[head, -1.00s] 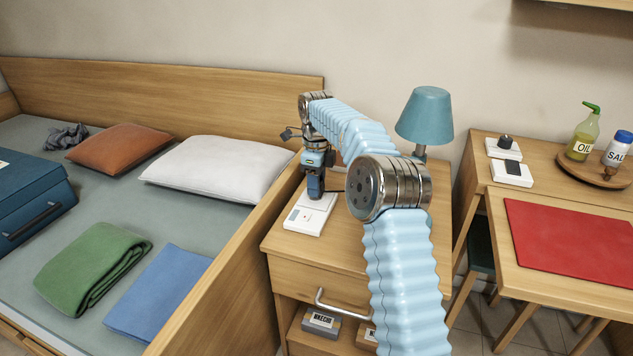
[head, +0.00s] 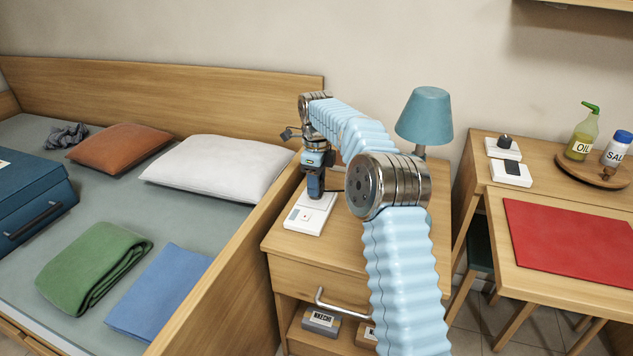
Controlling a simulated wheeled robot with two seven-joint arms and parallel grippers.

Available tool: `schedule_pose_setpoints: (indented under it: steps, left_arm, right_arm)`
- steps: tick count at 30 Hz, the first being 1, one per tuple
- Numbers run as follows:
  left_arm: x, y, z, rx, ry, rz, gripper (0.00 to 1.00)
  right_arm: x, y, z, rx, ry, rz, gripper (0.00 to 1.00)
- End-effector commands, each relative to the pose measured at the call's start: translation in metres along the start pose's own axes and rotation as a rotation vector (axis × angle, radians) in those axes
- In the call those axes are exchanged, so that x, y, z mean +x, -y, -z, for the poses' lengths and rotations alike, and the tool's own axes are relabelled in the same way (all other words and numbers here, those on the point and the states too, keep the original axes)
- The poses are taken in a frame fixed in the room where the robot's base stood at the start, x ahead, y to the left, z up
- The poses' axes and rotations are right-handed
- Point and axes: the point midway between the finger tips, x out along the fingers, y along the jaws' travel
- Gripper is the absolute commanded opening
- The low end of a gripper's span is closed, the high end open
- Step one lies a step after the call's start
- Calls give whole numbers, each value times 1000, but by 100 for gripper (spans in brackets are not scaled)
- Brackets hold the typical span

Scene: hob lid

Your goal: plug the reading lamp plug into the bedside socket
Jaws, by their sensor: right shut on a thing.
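My right gripper (head: 315,187) points down over the white bedside socket (head: 303,222) on the wooden nightstand. It is shut on the reading lamp plug, which the fingers hide almost wholly. The fingertips are at the socket block's far end; I cannot tell whether the plug is seated in it. The front part of the socket block shows a small red mark and a grey patch. The reading lamp (head: 425,117) with its blue shade stands at the back of the nightstand, partly behind my arm. My left gripper is not in view.
The nightstand (head: 290,248) has a drawer handle (head: 340,306) and labelled boxes (head: 321,320) on its lower shelf. The bed's wooden side (head: 225,285) is close on the left, with a white pillow (head: 217,168). A side table with a red mat (head: 575,240) stands right.

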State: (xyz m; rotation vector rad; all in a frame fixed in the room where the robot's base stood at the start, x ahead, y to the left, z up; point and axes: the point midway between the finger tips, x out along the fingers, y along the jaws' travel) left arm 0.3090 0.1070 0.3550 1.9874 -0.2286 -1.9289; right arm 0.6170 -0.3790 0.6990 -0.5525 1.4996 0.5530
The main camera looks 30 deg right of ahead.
Motion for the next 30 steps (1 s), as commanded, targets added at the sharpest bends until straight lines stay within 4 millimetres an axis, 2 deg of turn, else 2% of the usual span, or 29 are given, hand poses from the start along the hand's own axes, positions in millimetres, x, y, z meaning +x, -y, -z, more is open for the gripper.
schedule_pose_setpoints:
  steps: [21, 22, 27, 30]
  left_arm:
    - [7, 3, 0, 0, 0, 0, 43]
    - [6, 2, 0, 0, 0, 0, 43]
    - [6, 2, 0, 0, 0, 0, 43]
    - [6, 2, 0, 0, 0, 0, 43]
  right_arm:
    - [13, 0, 0, 0, 0, 0, 11]
    - [12, 0, 0, 0, 0, 0, 42]
    - [12, 0, 0, 0, 0, 0, 67]
    - [12, 0, 0, 0, 0, 0, 67]
